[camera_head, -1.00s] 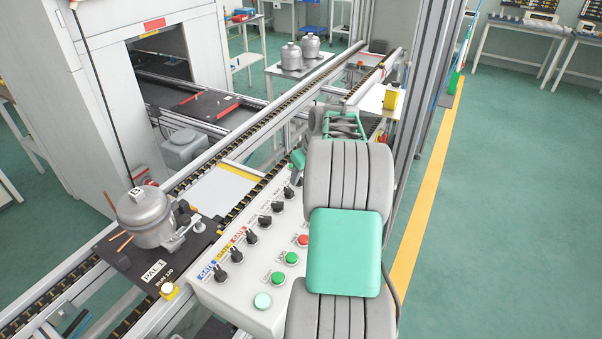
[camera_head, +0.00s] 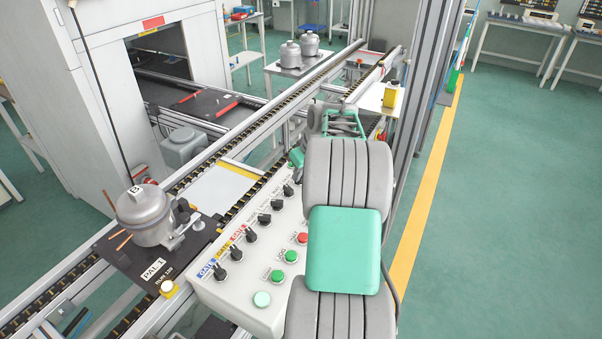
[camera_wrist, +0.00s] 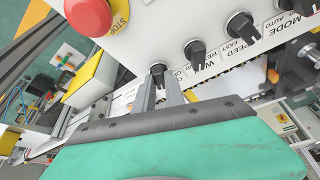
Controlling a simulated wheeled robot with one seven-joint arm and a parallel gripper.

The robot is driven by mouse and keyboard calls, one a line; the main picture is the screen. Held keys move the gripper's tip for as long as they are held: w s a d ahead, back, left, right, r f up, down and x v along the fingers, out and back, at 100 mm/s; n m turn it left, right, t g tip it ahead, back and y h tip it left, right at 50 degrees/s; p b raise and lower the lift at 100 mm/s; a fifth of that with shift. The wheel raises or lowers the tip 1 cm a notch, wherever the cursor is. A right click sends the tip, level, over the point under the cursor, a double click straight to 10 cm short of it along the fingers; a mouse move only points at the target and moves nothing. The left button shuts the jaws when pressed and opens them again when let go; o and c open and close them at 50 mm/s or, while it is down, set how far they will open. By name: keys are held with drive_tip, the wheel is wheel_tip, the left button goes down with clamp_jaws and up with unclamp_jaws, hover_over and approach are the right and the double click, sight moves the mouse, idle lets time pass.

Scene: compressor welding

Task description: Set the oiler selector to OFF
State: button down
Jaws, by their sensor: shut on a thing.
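In the wrist view the two grey fingers of my gripper (camera_wrist: 158,88) are shut on a black selector knob (camera_wrist: 157,70) at the end of a row on the white control panel. The label of this knob is mostly hidden by the fingers, so I cannot read it as the oiler. Its pointing direction is also hard to tell. In the head view the light grey control panel (camera_head: 215,293) stands in front, with several black knobs along its left side. My arm covers its right part, and my fingertips there are largely hidden.
A red STOP button (camera_wrist: 88,14) sits close to my gripper. Left of the panel, a compressor (camera_head: 146,215) stands on a dark pallet (camera_head: 190,240) on the conveyor.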

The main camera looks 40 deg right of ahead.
drive_tip(key=shift+n, duration=0.4)
drive_tip(key=n, duration=0.1)
drive_tip(key=n+y+p, duration=0.1)
drive_tip(key=n, duration=0.1)
drive_tip(key=shift+d+y, duration=0.2)
drive_tip(key=shift+y, duration=0.1)
drive_tip(key=n+p, duration=0.1)
drive_tip(key=n, duration=0.1)
drive_tip(key=n+g+y+p, duration=0.1)
drive_tip(key=n+p, duration=0.1)
drive_tip(key=n, duration=0.1)
drive_tip(key=shift+w+d+y, duration=0.1)
drive_tip(key=shift+d+y, duration=0.05)
drive_tip(key=shift+y, duration=0.15)
drive_tip(key=c, duration=1.4)
unclamp_jaws()
drive_tip(key=p+v, duration=0.2)
drive_tip(key=v, duration=0.5)
drive_tip(key=shift+r, duration=0.4)
